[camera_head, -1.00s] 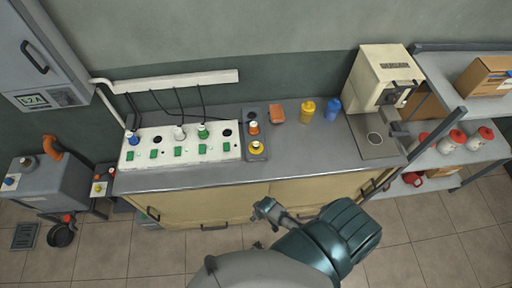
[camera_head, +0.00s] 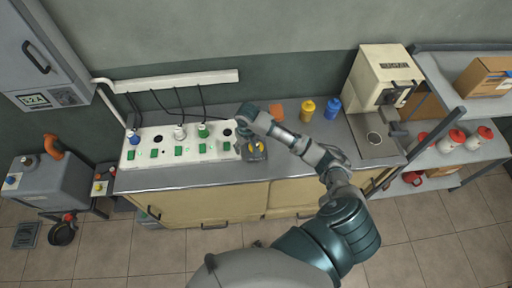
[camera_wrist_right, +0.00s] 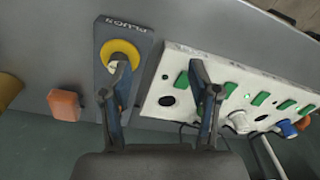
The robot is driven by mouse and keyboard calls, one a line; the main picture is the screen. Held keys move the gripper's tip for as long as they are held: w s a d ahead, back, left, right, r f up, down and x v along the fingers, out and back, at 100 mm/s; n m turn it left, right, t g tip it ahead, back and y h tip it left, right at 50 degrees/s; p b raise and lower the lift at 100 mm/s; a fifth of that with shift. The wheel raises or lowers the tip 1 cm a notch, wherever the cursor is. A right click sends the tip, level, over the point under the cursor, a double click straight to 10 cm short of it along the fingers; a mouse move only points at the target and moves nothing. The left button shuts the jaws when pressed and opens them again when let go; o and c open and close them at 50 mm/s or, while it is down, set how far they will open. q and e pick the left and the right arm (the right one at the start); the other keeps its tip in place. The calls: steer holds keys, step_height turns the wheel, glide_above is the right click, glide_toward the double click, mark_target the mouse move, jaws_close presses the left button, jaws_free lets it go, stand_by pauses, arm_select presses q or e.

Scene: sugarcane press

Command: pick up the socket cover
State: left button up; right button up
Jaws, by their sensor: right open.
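My right gripper (camera_head: 250,146) is over the counter, where the white socket panel (camera_head: 170,160) meets the dark plug tray (camera_head: 254,157). In the wrist view it (camera_wrist_right: 159,85) is open and empty, one finger by the yellow round plug (camera_wrist_right: 120,50) on the tray, the other over the panel (camera_wrist_right: 210,66). A dark open socket (camera_wrist_right: 167,101) lies between the fingers. An orange-red block (camera_wrist_right: 65,105) lies beside the tray. I cannot tell for certain which piece is the socket cover. The arm hides part of the tray in the head view. My left gripper is not in view.
Blue (camera_head: 134,137), white (camera_head: 179,132) and green (camera_head: 203,130) plugs stand in the panel with cables. Yellow (camera_head: 307,110) and blue (camera_head: 332,107) bottles stand right of the arm. A beige machine (camera_head: 380,75) stands at the counter's right end.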

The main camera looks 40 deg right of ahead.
steer(key=w+d+r+m, duration=0.3)
steer(key=d+r, duration=0.5)
steer(key=r, duration=0.1)
steer(key=shift+g, duration=0.3)
steer(key=f, duration=1.7)
steer(key=shift+a+f+p, duration=0.3)
steer(key=shift+a+p, duration=0.05)
steer(key=shift+p, duration=0.05)
jaws_close()
